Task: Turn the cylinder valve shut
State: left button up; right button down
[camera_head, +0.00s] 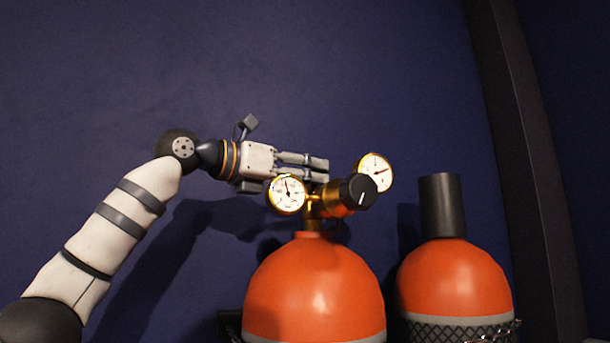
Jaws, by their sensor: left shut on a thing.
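An orange gas cylinder (313,290) stands upright at the lower middle. On its neck sits a brass regulator (330,198) with a black knob (359,191) facing right and two round gauges, one at the left (287,194) and one at the right (375,172). My left gripper (322,172) comes in from the left, just above and behind the left gauge. It is shut on the cylinder valve, which is mostly hidden behind the gauge, regulator and fingers. My right gripper is not in view.
A second orange cylinder (453,280) with a black cap (441,206) stands close at the right, with dark mesh around its lower part. A dark upright post (520,150) is farther right. A dark blue wall (300,70) lies behind; the space above the gripper is free.

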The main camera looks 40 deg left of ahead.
pick_arm(q)
jog(key=shift+m+h, duration=0.5)
jog(key=shift+h, duration=0.2)
jog(key=o, duration=1.2)
jog(key=shift+a, duration=0.1)
jog(key=shift+c, duration=0.2)
jog(key=v, duration=1.2)
jog(key=shift+r, duration=0.2)
